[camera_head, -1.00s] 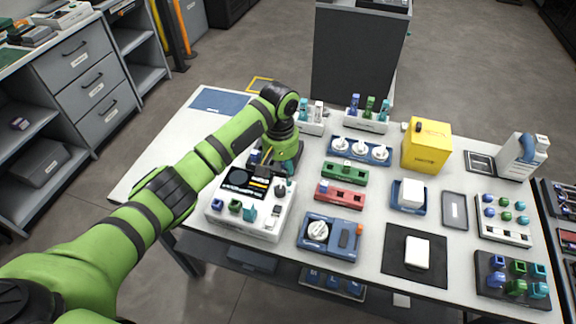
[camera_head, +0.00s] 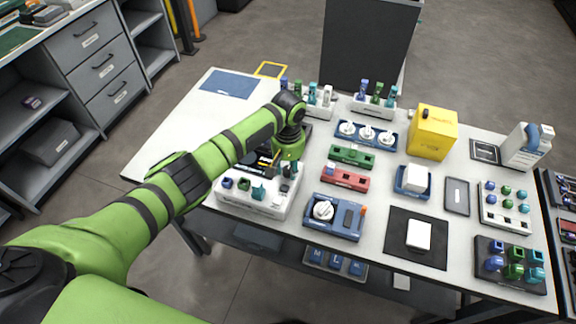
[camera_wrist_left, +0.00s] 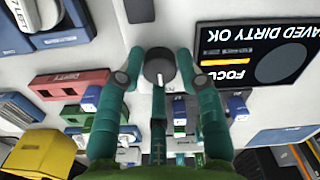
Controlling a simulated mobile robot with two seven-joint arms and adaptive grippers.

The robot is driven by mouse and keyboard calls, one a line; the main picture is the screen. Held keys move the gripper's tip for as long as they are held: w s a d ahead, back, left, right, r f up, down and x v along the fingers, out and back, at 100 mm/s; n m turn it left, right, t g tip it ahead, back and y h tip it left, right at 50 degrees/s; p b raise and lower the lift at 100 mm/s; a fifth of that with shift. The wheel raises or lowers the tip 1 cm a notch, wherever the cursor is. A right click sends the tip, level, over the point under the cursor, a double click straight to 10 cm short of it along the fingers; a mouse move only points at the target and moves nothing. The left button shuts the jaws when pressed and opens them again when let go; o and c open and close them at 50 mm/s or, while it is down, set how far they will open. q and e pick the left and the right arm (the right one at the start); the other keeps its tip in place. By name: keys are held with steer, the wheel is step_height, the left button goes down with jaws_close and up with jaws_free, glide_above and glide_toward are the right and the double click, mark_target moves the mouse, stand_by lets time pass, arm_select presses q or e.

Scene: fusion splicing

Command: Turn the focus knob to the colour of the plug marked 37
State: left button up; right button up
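A white console (camera_head: 255,202) stands at the left front of the table, partly hidden by my left arm. In the left wrist view the dark round focus knob (camera_wrist_left: 159,68) sits near a black screen (camera_wrist_left: 258,55) reading FOCUS upside down. A pale pointer line on the knob points down in that picture. My left gripper (camera_wrist_left: 160,58) has its teal fingers on both sides of the knob, seemingly touching it. In the head view this gripper (camera_head: 288,168) is over the console. Blue, green and teal plugs stand in a rear rack (camera_head: 372,108). No number 37 is readable. My right gripper is out of view.
Small coloured plugs stand along the console's front. To the right are a green block (camera_head: 352,155), a red block (camera_head: 344,179), a blue device with a white dial (camera_head: 333,216) and a yellow box (camera_head: 432,134).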

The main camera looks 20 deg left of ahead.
arm_select(q)
jaws_close()
steer(key=shift+r+m+p, duration=0.1)
steer(key=shift+m+p, duration=0.35)
steer(key=shift+m, duration=0.35)
steer(key=m, duration=0.2)
steer(key=shift+m+p, duration=0.3)
steer(key=shift+p, duration=0.1)
steer(key=m, duration=0.3)
steer(key=shift+m+p, duration=0.3)
steer(key=shift+p, duration=0.1)
steer(key=shift+m, duration=1.9)
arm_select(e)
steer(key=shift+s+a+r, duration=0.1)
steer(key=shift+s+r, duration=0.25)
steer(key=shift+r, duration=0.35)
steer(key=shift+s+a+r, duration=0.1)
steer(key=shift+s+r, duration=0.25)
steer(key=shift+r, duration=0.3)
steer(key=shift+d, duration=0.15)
